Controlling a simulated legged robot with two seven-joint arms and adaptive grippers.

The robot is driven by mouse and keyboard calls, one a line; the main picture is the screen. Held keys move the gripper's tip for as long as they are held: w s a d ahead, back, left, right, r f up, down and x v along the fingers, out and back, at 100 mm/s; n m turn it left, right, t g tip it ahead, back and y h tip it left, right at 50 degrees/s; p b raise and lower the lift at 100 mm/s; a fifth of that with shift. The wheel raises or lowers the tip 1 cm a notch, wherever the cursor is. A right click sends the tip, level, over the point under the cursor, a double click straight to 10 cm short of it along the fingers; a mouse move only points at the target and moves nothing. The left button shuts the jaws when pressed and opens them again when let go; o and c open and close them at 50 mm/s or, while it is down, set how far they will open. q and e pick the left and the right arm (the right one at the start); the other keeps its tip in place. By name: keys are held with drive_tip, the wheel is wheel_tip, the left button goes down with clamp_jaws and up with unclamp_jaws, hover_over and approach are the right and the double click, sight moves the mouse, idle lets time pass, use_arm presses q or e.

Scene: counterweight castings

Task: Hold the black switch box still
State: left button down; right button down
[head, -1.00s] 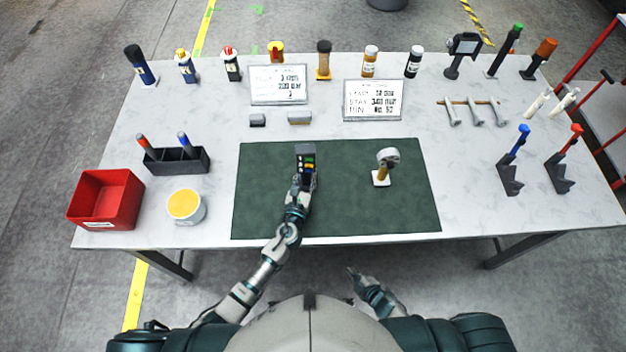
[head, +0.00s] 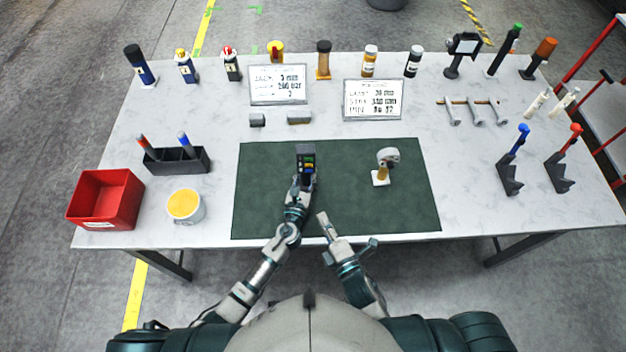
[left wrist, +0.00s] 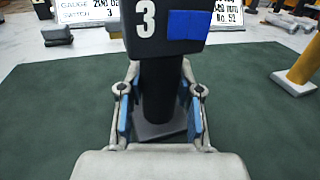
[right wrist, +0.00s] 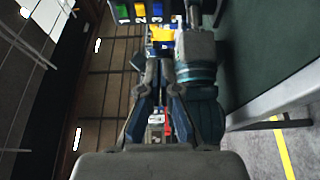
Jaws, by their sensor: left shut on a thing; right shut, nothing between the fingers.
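The black switch box (head: 306,158) stands upright on the green mat (head: 345,215), with green, yellow and blue patches on its front. My left gripper (head: 302,184) is shut on its dark post. In the left wrist view the box (left wrist: 146,40) shows a white 3 and a blue patch, and the left fingers (left wrist: 160,118) sit on both sides of the post above its grey base. My right gripper (head: 323,218) is shut and empty near the mat's front edge, below and right of the box. In the right wrist view the box (right wrist: 150,12) shows numbers 1, 2 and 3 at the top.
A gauge on a yellow post (head: 383,172) stands on the mat, right of the box. A red bin (head: 105,205) and a yellow-topped tub (head: 185,205) stand at left. Two white signs (head: 278,85) and several bottles line the back.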

use_arm(q)
drive_tip(key=shift+f, duration=0.1)
use_arm(e)
approach(308, 172)
drive_tip(key=w+a, duration=0.2)
drive_tip(key=a, duration=0.2)
drive_tip(key=w, duration=0.2)
drive_tip(key=shift+w+d+r, duration=0.1)
drive_tip(key=shift+w+d, duration=0.2)
drive_tip(key=shift+d, duration=0.1)
drive_tip(key=shift+w+d, duration=0.35)
drive_tip(key=shift+w, duration=0.35)
